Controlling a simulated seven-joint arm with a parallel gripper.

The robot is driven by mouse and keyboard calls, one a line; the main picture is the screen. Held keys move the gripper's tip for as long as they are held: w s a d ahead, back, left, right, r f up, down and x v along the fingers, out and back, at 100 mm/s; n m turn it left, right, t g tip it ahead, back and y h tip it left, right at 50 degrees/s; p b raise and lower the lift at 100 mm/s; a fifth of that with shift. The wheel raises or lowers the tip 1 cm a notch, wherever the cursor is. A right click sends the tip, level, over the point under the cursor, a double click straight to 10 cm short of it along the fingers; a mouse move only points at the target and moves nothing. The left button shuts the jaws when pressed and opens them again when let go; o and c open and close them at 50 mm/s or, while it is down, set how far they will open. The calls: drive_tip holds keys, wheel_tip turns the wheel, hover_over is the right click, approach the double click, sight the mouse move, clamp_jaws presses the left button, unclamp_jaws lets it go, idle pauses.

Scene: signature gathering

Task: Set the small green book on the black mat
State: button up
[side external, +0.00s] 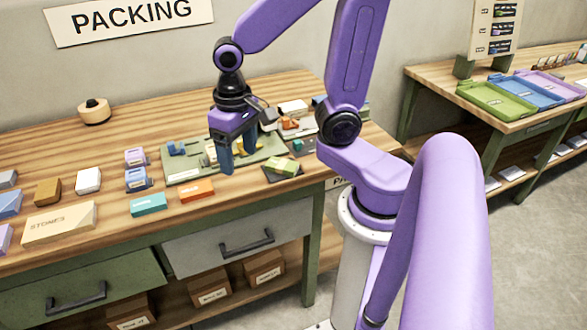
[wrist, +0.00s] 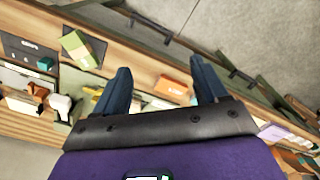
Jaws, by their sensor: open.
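The small green book (side external: 286,167) lies on the black mat (side external: 273,176) near the table's front right corner, beside the green board. In the wrist view the green book (wrist: 78,47) sits at upper left, with part of the dark mat (wrist: 98,46) bare around it. My gripper (side external: 238,162) points down to the left of the mat, over or just in front of the green board. Its blue fingers (wrist: 160,70) are spread apart with nothing held between them, and the book is clear of them. The exact height of the fingertips is hard to tell.
The green board (side external: 190,190) carries several small parts. An orange box (side external: 196,190) and a teal box (side external: 148,204) lie along the front. Blue and lilac pieces (side external: 137,168) stand further left, with a STONES box (side external: 60,222). A round wooden object (side external: 94,111) stands at the back.

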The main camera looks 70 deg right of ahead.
drive_tip(key=s+a+n, duration=0.2)
drive_tip(key=s+n, duration=1)
drive_tip(key=n, duration=0.2)
drive_tip(key=shift+s+r, duration=0.3)
drive_tip(key=shift+s, duration=0.05)
